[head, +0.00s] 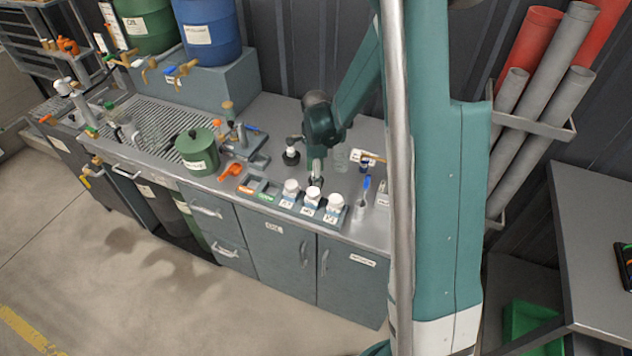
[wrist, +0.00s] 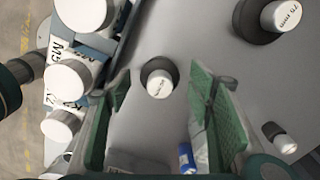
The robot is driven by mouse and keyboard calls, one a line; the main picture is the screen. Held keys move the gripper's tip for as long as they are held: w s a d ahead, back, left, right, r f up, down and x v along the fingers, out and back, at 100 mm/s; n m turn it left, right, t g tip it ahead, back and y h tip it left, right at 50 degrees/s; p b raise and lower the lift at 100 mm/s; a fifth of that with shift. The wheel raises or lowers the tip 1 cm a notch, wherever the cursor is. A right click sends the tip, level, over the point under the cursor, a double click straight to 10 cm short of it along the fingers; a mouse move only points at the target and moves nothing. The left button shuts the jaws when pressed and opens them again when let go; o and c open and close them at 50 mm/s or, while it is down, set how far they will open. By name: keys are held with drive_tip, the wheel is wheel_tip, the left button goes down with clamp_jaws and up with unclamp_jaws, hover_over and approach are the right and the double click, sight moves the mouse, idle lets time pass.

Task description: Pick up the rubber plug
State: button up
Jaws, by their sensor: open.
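A small dark round piece with a white top (wrist: 159,77) stands on the bench between my fingers in the wrist view; it looks like a rubber plug. A larger dark piece with a lettered white top (wrist: 262,20) stands at the upper right. It seems to be the black and white piece (head: 291,153) beside my arm in the head view. I cannot tell for sure which is the rubber plug. My gripper (wrist: 158,100) is open and empty, its green pads either side of the small piece. In the head view my gripper (head: 316,181) points down behind the white-capped bottles, and the small piece is hidden.
White-capped bottles (head: 311,195) stand in a rack close to my gripper, at the left in the wrist view. A blue-handled brush (head: 364,189) and a clear glass (head: 340,160) are to the right. A green pot (head: 197,155) and orange tool (head: 231,171) are left.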

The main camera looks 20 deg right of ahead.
drive_tip(key=shift+f, duration=0.5)
drive_tip(key=c, duration=1)
